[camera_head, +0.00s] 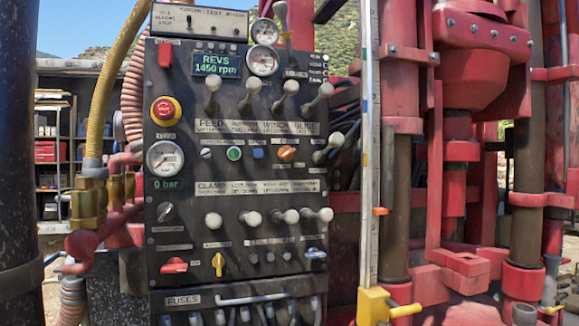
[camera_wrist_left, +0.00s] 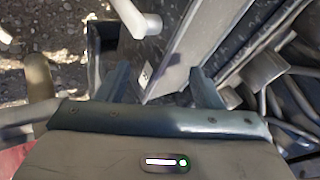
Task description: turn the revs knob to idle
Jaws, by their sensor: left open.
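The dark control panel (camera_head: 237,190) stands upright in the middle of the head view. Its green display (camera_head: 216,65) reads REVS 1450 rpm. A dark rotary knob (camera_head: 166,212) with a pale mark is at the lower left of the panel, and an orange knob (camera_head: 286,153) is right of centre. The small labels are too blurred to tell which knob is the revs knob. My left gripper (camera_wrist_left: 160,72) shows in the left wrist view, open, with nothing between its fingers. Neither gripper shows in the head view.
White-knobbed levers (camera_head: 213,221) stick out in rows from the panel. A red stop button (camera_head: 166,110) and a gauge (camera_head: 165,158) are at its left. Yellow hose (camera_head: 108,85) and brass fittings (camera_head: 88,200) stand left, red machinery (camera_head: 465,150) right. A pale lever (camera_wrist_left: 135,18) is beyond my left gripper.

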